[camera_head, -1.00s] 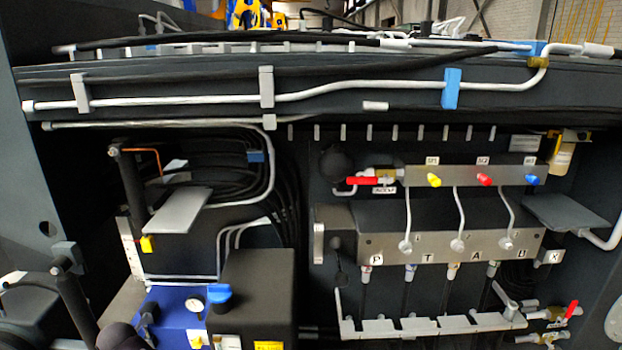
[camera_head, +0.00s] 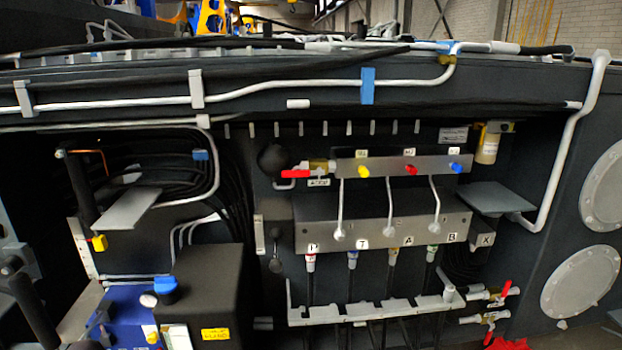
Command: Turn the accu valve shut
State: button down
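A small valve with a red lever handle (camera_head: 294,174) sits at the left end of the upper grey manifold bar. The handle points left from a brass-coloured body (camera_head: 319,166) and lies about level, in line with the bar. A small white label (camera_head: 319,183) just below it seems to read ACCU, but the print is blurred. A dark round knob or ball (camera_head: 272,157) is close to the left of the handle.
Yellow, red and blue knobs (camera_head: 411,170) line the manifold bar (camera_head: 345,168). Below is a grey block (camera_head: 290,220) with hoses. A grey plate (camera_head: 498,199) juts out at right. Space before the panel looks clear.

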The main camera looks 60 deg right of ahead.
aim_at(293, 173)
jog(key=u, duration=0.65)
jog(key=k, duration=0.15)
jog(key=z, duration=2.6)
jog(key=k, duration=0.5)
jog(key=u, duration=0.25)
jog(key=i, duration=0.45)
jog(key=z, duration=0.05)
